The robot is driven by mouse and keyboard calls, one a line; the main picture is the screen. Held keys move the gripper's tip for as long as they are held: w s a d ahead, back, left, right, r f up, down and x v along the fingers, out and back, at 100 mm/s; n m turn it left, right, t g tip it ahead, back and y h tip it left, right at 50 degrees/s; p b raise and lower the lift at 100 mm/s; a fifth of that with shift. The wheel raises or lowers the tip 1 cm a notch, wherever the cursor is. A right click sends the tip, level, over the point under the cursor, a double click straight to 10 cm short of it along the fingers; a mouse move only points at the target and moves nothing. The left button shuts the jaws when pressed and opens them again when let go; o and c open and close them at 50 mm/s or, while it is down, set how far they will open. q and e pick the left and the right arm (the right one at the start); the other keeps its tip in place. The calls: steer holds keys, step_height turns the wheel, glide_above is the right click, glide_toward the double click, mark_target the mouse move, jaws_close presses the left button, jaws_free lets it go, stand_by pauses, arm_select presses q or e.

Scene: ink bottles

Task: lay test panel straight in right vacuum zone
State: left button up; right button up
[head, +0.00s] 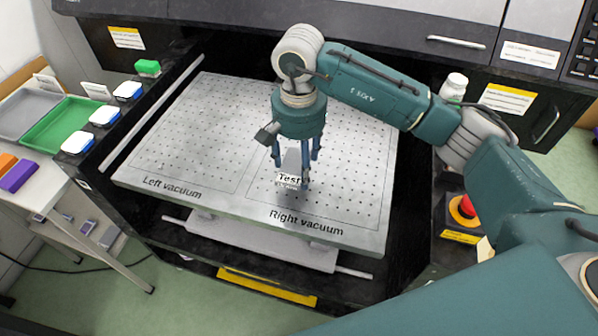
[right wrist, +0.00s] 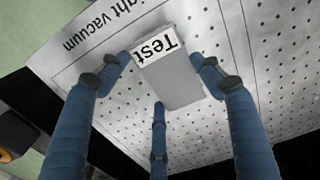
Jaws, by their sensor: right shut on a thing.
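The test panel (head: 292,160) is a small grey block with a white "Test" label at its near end. It is over the right vacuum zone (head: 345,180), near that zone's left side. My right gripper (head: 297,172) comes down from above with its blue fingers around the panel. In the right wrist view, the panel (right wrist: 178,82) sits between the fingers of the gripper (right wrist: 163,72), shut on it. The panel looks slightly turned against the dot rows there. I cannot tell whether it touches the plate. My left gripper is not in view.
The left vacuum zone (head: 190,145) is bare. Several blue-and-white buttons and a green one (head: 147,68) line the left edge. A red emergency knob (head: 467,206) is at the right, and a white bottle (head: 454,86) stands behind my right arm. Trays (head: 62,122) are at the far left.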

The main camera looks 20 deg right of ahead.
mark_target(299, 169)
steer(key=shift+f, duration=0.55)
step_height(299, 169, down, 3)
steer(key=shift+f+p, duration=0.2)
steer(key=shift+p, duration=0.3)
steer(key=shift+f, duration=0.3)
steer(key=o, duration=1.1)
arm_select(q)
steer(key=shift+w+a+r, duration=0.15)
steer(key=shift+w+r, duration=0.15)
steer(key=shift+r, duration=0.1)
arm_select(e)
steer(key=shift+o, duration=0.2)
